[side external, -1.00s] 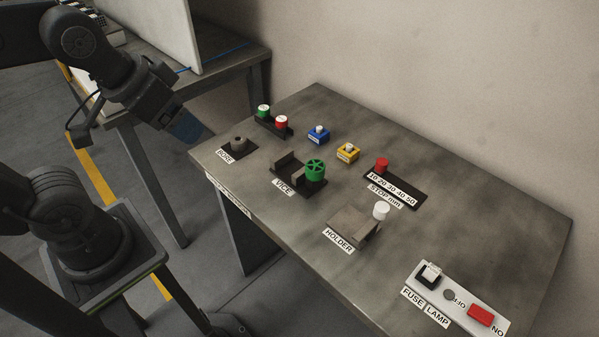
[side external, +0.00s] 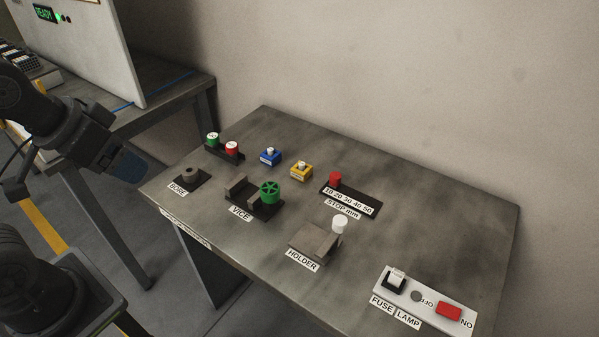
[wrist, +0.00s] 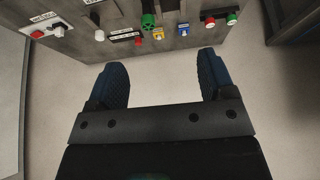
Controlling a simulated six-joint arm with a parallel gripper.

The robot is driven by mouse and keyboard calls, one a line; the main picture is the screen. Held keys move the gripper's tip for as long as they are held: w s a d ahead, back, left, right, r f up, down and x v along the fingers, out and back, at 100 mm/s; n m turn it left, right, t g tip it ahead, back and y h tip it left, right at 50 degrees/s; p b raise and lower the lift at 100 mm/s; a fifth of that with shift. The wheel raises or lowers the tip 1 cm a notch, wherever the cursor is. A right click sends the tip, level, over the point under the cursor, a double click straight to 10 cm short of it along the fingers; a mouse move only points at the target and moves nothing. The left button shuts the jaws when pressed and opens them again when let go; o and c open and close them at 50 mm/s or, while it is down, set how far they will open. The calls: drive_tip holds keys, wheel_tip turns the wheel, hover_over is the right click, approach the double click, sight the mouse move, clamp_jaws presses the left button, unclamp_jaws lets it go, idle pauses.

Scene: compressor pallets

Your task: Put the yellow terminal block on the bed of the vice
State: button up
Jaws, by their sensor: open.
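The yellow terminal block (side external: 301,172), with a pale knob on top, stands on the grey bench between the blue block and the red stop knob. It also shows in the wrist view (wrist: 158,34). The vice (side external: 238,186) has a dark bed, upright jaws and a green handwheel (side external: 269,191); no part stands between its jaws that I can make out. In the wrist view the green handwheel (wrist: 148,20) is near the top edge. My gripper (wrist: 163,80) is open and empty, its two blue fingers wide apart. In the side view it is off the bench's left end, away from the block.
A blue block (side external: 270,157) stands close left of the yellow one. Green and red buttons (side external: 231,148), a bore fixture (side external: 190,176), a stop scale (side external: 350,199), a holder (side external: 314,241) and a fuse-lamp panel (side external: 424,300) also occupy the bench (side external: 430,225). Bench right of the stop is clear.

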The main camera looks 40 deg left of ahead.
drive_tip(key=shift+o, duration=0.3)
drive_tip(key=w+r+n+g, duration=0.1)
drive_tip(key=w+r+n, duration=0.35)
drive_tip(key=w, duration=0.55)
drive_tip(key=n+g, duration=0.5)
drive_tip(key=n, duration=0.8)
hover_over(302, 163)
wheel_tip(302, 163, down, 20)
drive_tip(key=shift+n, duration=0.25)
wheel_tip(302, 163, down, 14)
drive_tip(key=shift+s+f, duration=0.1)
drive_tip(key=shift+c, duration=0.4)
